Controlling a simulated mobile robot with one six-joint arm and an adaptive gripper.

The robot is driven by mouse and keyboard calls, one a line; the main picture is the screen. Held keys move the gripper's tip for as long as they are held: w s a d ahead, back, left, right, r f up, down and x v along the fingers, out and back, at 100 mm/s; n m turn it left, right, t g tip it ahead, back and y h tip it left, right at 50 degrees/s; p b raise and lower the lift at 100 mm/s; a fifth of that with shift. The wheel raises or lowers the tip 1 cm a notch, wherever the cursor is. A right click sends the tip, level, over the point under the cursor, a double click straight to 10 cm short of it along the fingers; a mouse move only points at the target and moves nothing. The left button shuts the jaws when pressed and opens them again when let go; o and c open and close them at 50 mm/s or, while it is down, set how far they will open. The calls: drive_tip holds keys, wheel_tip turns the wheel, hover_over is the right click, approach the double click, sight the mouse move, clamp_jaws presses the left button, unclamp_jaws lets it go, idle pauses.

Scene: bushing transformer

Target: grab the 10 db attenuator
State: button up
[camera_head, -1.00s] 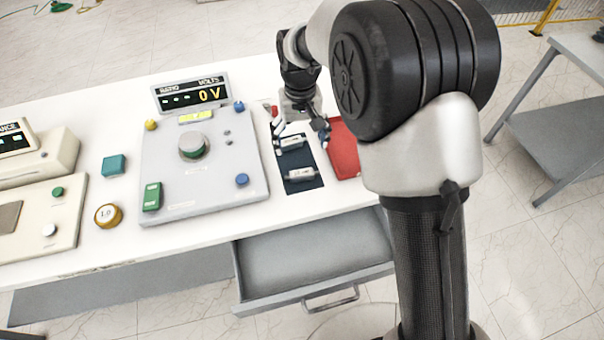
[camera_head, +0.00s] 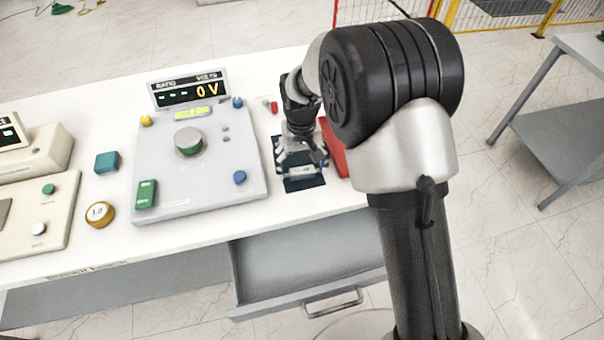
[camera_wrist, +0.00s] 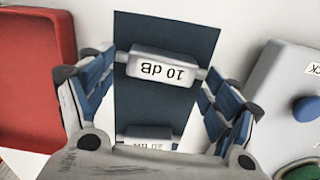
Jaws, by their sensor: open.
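The 10 dB attenuator (camera_wrist: 160,68) is a small light-grey cylinder-like block with an upside-down "10 dB" label in the wrist view. It lies on a dark blue mat (camera_wrist: 172,28). My gripper (camera_wrist: 160,64) is open, with one finger on each side of the attenuator; I cannot tell whether they touch it. In the head view my gripper (camera_head: 300,158) is low over the mat, with the attenuator (camera_head: 301,171) at its near side. A second attenuator (camera_wrist: 148,136) lies on the mat, partly hidden by my gripper's body, its label not fully readable.
A red tray (camera_head: 334,150) stands just right of the mat. A grey ratio instrument (camera_head: 200,155) with a 0 V display is close on the left. An open grey drawer (camera_head: 300,265) juts out below the table's front edge.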

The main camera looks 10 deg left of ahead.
drive_tip(key=shift+r, duration=0.1)
drive_tip(key=c, duration=1.2)
drive_tip(key=shift+o, duration=0.2)
